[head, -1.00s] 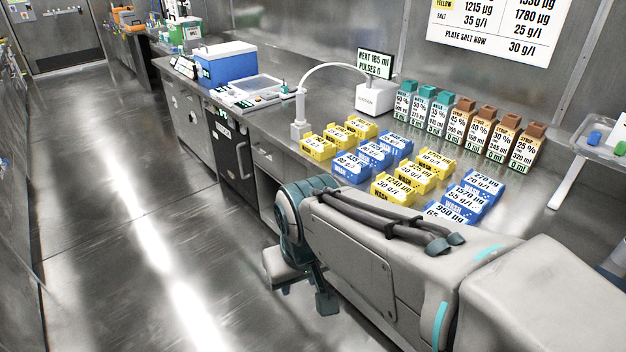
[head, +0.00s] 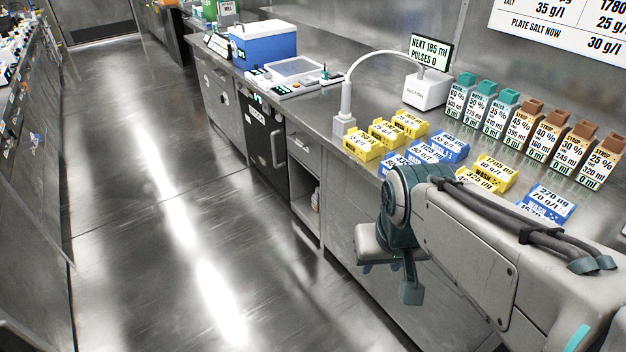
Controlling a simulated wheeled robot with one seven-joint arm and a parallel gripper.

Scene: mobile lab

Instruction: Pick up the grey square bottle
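I cannot single out one grey square bottle in the head view. A row of square bottles stands at the back of the steel bench. Several have teal caps and pale greyish bodies behind white labels (head: 493,110); others have brown caps and tan bodies (head: 572,147). My gripper (head: 392,275) hangs beside the bench front, below its top and well away from the bottles. My arm hides part of the bench, and I cannot tell whether the fingers are open. Nothing is visibly held.
Yellow trays (head: 363,147) and blue trays (head: 447,147) with labels cover the bench in front of the bottles. A white suction unit (head: 428,90) has a curved tube. A blue cool box (head: 263,42) stands farther back. An open shelf (head: 306,199) is under the bench. The floor (head: 170,200) on the left is clear.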

